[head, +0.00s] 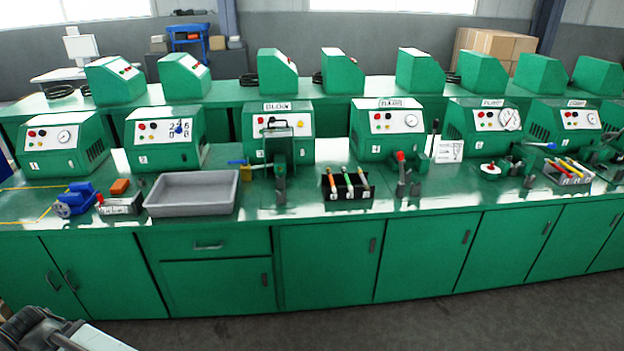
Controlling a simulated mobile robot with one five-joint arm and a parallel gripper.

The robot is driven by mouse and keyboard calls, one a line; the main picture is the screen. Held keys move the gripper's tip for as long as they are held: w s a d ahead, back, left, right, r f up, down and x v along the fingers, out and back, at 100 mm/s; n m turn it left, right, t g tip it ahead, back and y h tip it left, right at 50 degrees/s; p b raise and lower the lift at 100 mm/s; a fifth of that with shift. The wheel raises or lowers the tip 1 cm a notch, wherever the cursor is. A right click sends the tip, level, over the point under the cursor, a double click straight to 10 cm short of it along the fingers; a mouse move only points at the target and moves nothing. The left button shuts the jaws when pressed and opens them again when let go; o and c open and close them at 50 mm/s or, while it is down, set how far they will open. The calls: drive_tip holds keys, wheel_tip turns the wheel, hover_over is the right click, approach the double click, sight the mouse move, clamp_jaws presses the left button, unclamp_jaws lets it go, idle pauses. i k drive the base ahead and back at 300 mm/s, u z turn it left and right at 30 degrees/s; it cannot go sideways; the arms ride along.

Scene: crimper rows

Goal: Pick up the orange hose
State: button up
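A small black rack (348,197) stands near the front edge of the green bench, right of centre. Several short coloured hoses lie tilted in it, with pale tags at their lower ends. The orange hose (331,181) is the leftmost; a green one (348,182) is beside it. A second rack (567,178) at the right holds similar pieces, yellow and orange-red; they are too small to tell well. A dark and grey part of my own body shows in the lower left corner. My gripper cannot be made out, and nothing is seen touching the hoses.
A grey tray (193,211), an orange block (120,186) and a blue device (73,200) are on the bench left of the rack. Green machines (388,128) line up behind. A red-knobbed lever (401,157) stands right of the rack. Floor (400,325) in front is clear.

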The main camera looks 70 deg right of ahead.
sight(330, 174)
drive_tip(key=z, duration=0.3)
drive_tip(key=i, duration=0.9)
drive_tip(key=z, duration=0.7)
drive_tip(key=i, duration=0.4)
drive_tip(key=z, duration=0.5)
drive_tip(key=k, duration=0.85)
drive_tip(key=z, duration=0.15)
drive_tip(key=i, duration=1.35)
drive_tip(key=u, duration=0.1)
